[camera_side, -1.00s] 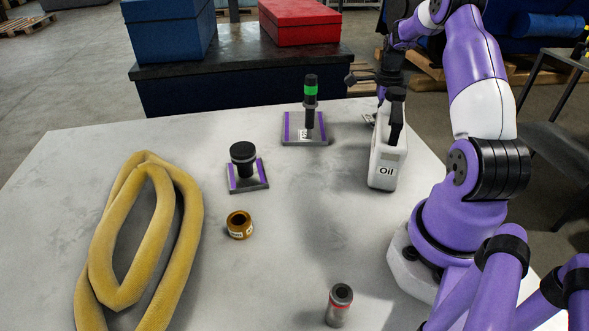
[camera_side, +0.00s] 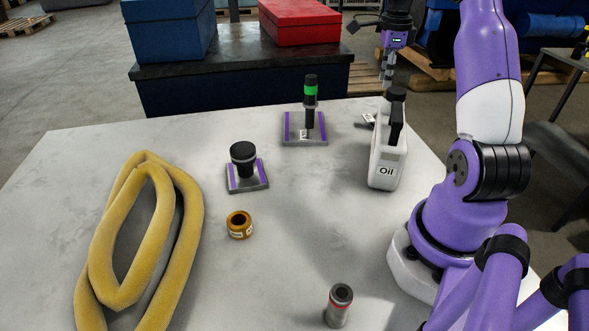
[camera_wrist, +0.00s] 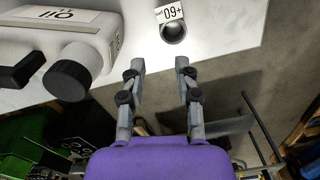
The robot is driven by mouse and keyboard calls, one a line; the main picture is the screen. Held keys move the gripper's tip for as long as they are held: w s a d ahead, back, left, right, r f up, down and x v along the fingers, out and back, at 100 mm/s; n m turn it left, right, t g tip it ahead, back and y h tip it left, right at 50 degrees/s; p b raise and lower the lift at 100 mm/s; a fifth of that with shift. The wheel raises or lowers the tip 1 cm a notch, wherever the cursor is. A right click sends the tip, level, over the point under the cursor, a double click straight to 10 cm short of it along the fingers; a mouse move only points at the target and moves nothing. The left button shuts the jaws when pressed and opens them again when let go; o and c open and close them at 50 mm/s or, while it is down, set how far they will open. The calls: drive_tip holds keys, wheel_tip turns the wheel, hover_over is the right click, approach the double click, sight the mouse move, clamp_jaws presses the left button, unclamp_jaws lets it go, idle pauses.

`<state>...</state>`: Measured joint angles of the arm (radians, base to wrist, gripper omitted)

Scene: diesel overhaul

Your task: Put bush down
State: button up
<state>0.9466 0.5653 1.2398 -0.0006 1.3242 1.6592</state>
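A small grey ring-shaped bush (camera_wrist: 173,32) with a white tag reading "+60" upside down sits on the white table near its edge in the wrist view. In the side view, a small tagged item (camera_side: 368,119) shows partly behind the oil bottle; it seems to be this bush. In the side view my gripper (camera_side: 387,76) points down at the table's far right edge, above and behind the oil bottle. A brass ring (camera_side: 239,225) with a label also sits on the table.
The white oil bottle (camera_side: 387,155) stands close to the tagged bush. Two plates with black posts (camera_side: 247,177) (camera_side: 305,130) stand left of it. A grey cylinder (camera_side: 339,305) is at the front, a yellow hose loop (camera_side: 105,255) at left.

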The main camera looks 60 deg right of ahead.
drive_tip(key=w+a+r+n+t+h, duration=0.1)
drive_tip(key=w+a+r+n, duration=0.15)
drive_tip(key=a+n, duration=0.65)
drive_tip(key=w+a+r+n+t, duration=0.1)
drive_tip(key=a+r+n, duration=0.4)
drive_tip(key=a, duration=0.5)
drive_tip(key=s+a+f+n+t, duration=0.1)
drive_tip(key=s+a+n, duration=0.2)
drive_tip(key=a+n, duration=0.3)
drive_tip(key=s+a+f+n+t+y, duration=0.1)
drive_tip(key=s+a+f+n+t, duration=0.1)
drive_tip(key=a+n, duration=0.5)
drive_tip(key=s+n, duration=0.1)
drive_tip(key=n, duration=0.1)
drive_tip(key=shift+s+f+n, duration=0.15)
drive_tip(key=shift+f+n, duration=0.05)
drive_tip(key=shift+n, duration=0.2)
